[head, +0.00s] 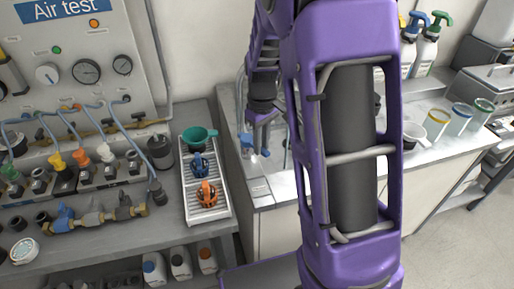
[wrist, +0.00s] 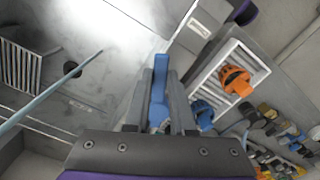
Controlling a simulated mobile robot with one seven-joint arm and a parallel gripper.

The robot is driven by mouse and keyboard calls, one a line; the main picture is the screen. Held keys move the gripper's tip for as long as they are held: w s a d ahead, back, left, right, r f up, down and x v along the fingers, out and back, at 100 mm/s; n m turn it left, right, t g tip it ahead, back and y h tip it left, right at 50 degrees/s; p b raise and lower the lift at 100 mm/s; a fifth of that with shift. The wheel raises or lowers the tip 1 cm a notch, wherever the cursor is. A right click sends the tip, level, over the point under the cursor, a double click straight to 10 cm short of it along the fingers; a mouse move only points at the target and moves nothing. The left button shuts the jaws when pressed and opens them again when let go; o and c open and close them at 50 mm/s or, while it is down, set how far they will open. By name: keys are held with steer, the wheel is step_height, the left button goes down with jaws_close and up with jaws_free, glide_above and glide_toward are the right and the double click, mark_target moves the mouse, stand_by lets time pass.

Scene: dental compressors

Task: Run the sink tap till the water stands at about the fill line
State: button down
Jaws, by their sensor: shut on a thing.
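My gripper (wrist: 158,95) is shut on a blue lever (wrist: 160,72), which looks like the tap's handle and stands up between the two fingers. In the head view my gripper (head: 259,146) is at the left end of the sink counter, with blue parts showing beside it. The grey metal sink (wrist: 105,60) shows in the wrist view with a dark round spot (wrist: 72,69). A thin pale blue rod (wrist: 50,94) slants over it; I cannot tell whether it is the spout or water. The water level and fill line are not clear; my arm hides much of the sink in the head view.
A white drip tray (head: 219,205) with a green funnel (head: 199,136) and blue and orange fittings (head: 206,194) stands left of the sink. Hoses and valves crowd the left bench.

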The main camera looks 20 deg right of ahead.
steer(key=shift+w+d+n, duration=0.45)
steer(key=shift+w+n, duration=0.05)
steer(key=shift+n, duration=0.85)
steer(key=shift+w+d+n, duration=0.5)
steer(key=shift+n, duration=0.8)
steer(key=shift+w+d+n, duration=0.45)
steer(key=shift+w+n, duration=0.05)
steer(key=shift+n, duration=0.85)
steer(key=c, duration=0.8)
jaws_free()
steer(key=shift+o, duration=0.2)
step_height(320, 180, up, 18)
steer(key=p, duration=0.2)
steer(key=shift+f, duration=0.25)
